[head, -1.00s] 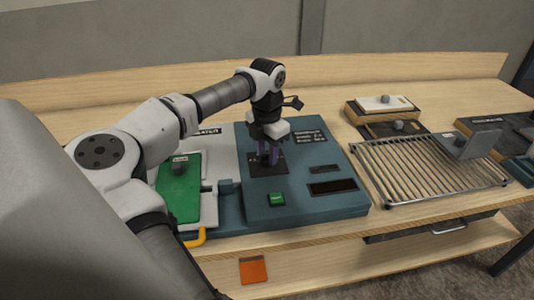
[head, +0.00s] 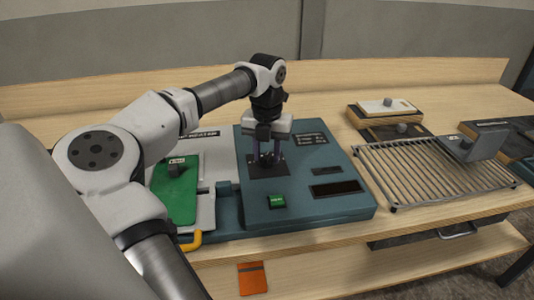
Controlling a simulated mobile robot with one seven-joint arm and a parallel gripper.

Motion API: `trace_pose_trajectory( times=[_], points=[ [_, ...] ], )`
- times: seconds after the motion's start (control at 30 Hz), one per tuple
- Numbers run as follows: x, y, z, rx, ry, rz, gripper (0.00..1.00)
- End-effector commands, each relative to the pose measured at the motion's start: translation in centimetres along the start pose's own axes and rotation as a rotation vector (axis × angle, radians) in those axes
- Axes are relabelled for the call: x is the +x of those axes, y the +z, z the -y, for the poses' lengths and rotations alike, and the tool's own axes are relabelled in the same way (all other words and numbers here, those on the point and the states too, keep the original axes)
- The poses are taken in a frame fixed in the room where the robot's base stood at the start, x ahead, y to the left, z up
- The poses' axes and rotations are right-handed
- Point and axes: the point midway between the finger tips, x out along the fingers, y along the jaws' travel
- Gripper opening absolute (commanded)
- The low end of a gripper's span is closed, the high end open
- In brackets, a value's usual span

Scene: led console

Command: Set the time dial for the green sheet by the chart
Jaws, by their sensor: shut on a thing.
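The teal console (head: 300,210) stands on the bench. My gripper (head: 266,160) points down over the dark dial plate (head: 282,171) on the console. It is shut on the time dial, which is mostly hidden between the fingers, so its pointer and setting cannot be read. The chart (head: 309,140) is a small dark panel on the console to the right of my gripper; its text is too small to read.
A green button (head: 276,202) and a dark display (head: 335,188) are on the console's front. A slatted metal rack (head: 430,178) stands to the right. An orange piece (head: 252,279) lies on the lower shelf.

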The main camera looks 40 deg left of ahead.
Motion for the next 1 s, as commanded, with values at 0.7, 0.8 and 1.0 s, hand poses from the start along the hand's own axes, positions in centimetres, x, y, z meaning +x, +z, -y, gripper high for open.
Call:
trace_pose_trajectory(
  times=[0.7, 0.8, 1.0],
  points=[
    [-0.02, -0.01, 0.0, -0.01, 0.0, 0.0, 0.56],
    [-0.01, -0.01, 0.0, -0.01, 0.0, 0.0, 0.56],
    [-0.45, 0.0, 0.0, -0.01, 0.0, 0.0, 0.56]
  ],
)
